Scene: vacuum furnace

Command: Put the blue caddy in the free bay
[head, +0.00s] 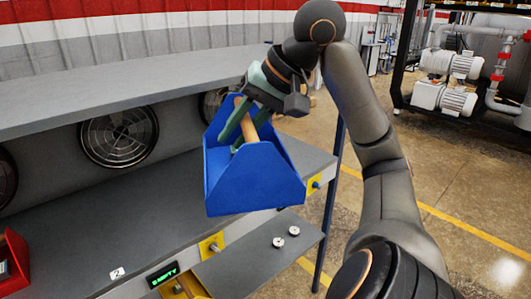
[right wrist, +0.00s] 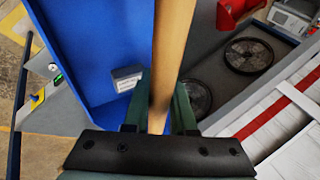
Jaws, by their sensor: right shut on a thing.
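The blue caddy (head: 255,180) hangs in the air in front of the bench. It is an open box with a wooden bar handle (head: 242,113). My right gripper (head: 245,122) is shut on this handle. In the right wrist view the handle (right wrist: 172,50) runs between the fingers, and the blue caddy (right wrist: 95,50) is below with a small grey block (right wrist: 126,79) inside. The grey bench surface (head: 90,235) has a clear stretch left of the caddy, with a label "2" (head: 117,273) and a green-lettered display (head: 163,274) that seems to read "EMPTY". My left gripper is not in view.
A red caddy (head: 14,262) stands at the far left of the bench. A grey shelf (head: 130,85) overhangs it, with round fan grilles (head: 118,136) behind. Yellow fixtures (head: 211,246) are on the front edge. A lower plate (head: 250,262) carries two small round pieces (head: 279,242).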

